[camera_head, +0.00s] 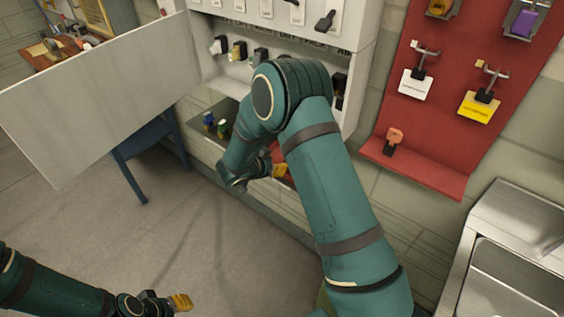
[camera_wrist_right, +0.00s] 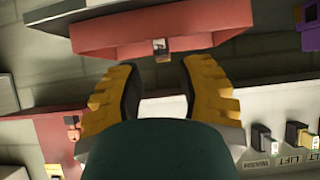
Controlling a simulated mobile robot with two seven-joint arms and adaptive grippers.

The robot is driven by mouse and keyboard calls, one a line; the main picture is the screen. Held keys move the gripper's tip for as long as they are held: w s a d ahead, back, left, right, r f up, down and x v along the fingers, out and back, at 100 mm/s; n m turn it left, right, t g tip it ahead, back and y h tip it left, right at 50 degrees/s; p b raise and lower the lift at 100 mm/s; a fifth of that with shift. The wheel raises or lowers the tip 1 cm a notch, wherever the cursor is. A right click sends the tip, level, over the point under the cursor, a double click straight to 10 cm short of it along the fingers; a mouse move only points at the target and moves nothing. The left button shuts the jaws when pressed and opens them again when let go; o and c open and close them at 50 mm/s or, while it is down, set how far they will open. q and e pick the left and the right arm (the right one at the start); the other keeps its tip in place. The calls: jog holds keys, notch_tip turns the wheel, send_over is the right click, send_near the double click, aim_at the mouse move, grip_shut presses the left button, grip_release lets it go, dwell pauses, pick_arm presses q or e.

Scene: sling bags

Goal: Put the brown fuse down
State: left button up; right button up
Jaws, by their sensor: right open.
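My right gripper (camera_wrist_right: 158,92) is open, its two yellow fingers spread with nothing between them. Past the fingertips, a small dark, brownish fuse-like block (camera_wrist_right: 161,46) with a pale face is at a red tray (camera_wrist_right: 105,38), apart from the fingers. I cannot tell for sure that it is the brown fuse. In the head view the right gripper (camera_head: 278,170) is low beside the white cabinet, partly hidden by my arm, next to a bit of red tray. My left gripper (camera_head: 180,302) is low over the floor at bottom left; its finger opening is unclear.
The white cabinet's door (camera_head: 105,95) stands open on the left. Several fuses sit on its shelf (camera_head: 228,65). A red panel (camera_head: 455,85) with hooks, tags and a salmon-coloured block (camera_head: 394,137) is on the right. A metal sink (camera_head: 515,250) stands at lower right.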

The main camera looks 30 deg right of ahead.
jog(key=v, duration=0.5)
jog(key=s+a+f+n+t+y, duration=0.2)
jog(key=s+a+f+n+y, duration=0.5)
jog(key=f, duration=0.3)
jog(key=s+a+f+n+g+y, duration=0.1)
jog(key=s+a+n+g+y, duration=0.1)
jog(key=s, duration=0.5)
jog(key=s+a+f+n+g+y, duration=0.2)
jog(key=s+a+y, duration=0.3)
jog(key=s+a, duration=0.2)
jog(key=shift+s+f+n, duration=0.2)
jog(key=shift+n, duration=0.1)
jog(key=shift+s+f+b, duration=0.2)
jog(key=shift+f+b, duration=0.25)
jog(key=shift+f, duration=0.2)
